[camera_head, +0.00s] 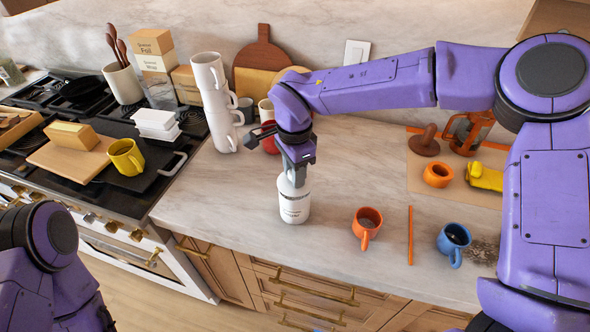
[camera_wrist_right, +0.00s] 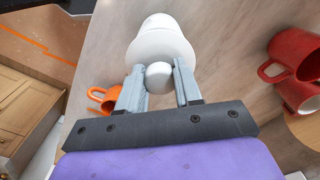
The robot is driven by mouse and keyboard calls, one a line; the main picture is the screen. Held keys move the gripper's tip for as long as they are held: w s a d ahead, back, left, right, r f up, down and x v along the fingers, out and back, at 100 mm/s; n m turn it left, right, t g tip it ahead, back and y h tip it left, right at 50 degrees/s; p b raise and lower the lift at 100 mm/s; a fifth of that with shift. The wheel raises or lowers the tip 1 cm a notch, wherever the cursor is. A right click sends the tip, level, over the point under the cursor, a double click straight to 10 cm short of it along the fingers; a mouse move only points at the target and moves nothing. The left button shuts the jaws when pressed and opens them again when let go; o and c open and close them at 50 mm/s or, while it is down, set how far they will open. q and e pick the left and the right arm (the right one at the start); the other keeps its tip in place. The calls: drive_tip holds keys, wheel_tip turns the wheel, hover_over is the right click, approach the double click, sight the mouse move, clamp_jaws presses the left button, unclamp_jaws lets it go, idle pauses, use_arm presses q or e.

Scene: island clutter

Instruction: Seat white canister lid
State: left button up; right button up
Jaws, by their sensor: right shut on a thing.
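The white canister (camera_head: 295,207) stands upright on the marble counter, with dark print on its side. My right gripper (camera_head: 296,176) is directly above it, pointing down. In the right wrist view my right gripper (camera_wrist_right: 157,86) is shut on the round knob of the white lid (camera_wrist_right: 158,74). The wide white shape behind the knob is the lid's disc with the canister (camera_wrist_right: 158,22) beyond it. The lid is at the canister's mouth; whether a gap is left between them I cannot tell. My left gripper is out of view; only part of my left arm shows at the lower left.
An orange mug (camera_head: 367,226) and a blue mug (camera_head: 453,243) stand to the right, with an orange stick (camera_head: 410,235) between them. A red mug (camera_head: 269,138) and a stack of white mugs (camera_head: 217,103) stand behind left. The stove (camera_head: 150,195) is at left.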

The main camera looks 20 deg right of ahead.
drive_tip(key=shift+p, duration=0.35)
drive_tip(key=shift+f+b, duration=0.45)
drive_tip(key=shift+f, duration=0.5)
drive_tip(key=o, duration=1.1)
wheel_tip(320, 180, up, 10)
drive_tip(key=shift+r+b, duration=0.25)
drive_tip(key=shift+b, duration=0.75)
drive_tip(key=shift+s, duration=0.1)
